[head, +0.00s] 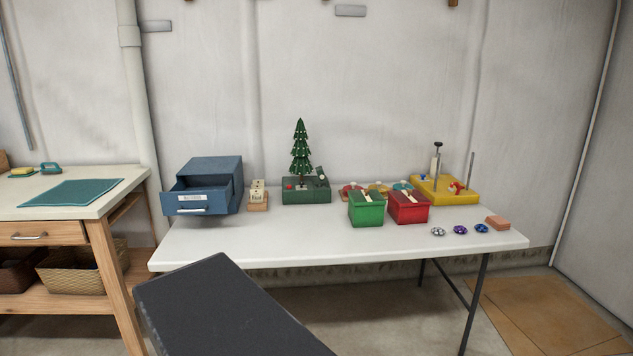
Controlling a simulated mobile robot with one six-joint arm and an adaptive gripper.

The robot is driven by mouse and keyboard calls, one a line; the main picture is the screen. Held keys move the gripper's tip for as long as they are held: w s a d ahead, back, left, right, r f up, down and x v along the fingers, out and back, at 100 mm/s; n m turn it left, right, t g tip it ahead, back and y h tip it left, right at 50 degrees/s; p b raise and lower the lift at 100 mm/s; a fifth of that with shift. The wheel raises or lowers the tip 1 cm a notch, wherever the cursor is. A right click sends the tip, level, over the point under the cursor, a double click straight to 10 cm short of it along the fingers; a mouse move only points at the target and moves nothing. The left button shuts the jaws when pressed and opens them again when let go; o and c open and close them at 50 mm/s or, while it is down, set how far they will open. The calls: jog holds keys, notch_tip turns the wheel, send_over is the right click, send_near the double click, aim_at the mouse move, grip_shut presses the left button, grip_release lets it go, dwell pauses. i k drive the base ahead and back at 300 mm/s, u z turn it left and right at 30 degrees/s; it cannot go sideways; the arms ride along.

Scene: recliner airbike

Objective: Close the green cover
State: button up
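A green base box (306,190) stands at the back middle of the white table. It carries a small red knob at its left, a green tree in the middle and a small dark green flap (321,174) at its right. The flap looks raised and tilted, but it is too small to be sure. A green box (366,210) stands nearer the front, with a cream strip on its top; I cannot tell whether its top is open. Which of these is the green cover is not clear from this view. My gripper is not in view.
A blue cabinet (222,170) with its drawer (190,203) pulled out stands at the left. A red box (408,208) is right of the green box. A yellow base (444,192) with posts is at the back right. The white table (290,240) is clear at front left.

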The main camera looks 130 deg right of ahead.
aim_at(320, 173)
jog(key=u, duration=0.15)
jog(key=k, duration=0.1)
jog(key=z, duration=3.3)
jog(key=k, duration=0.2)
jog(key=z, duration=1.1)
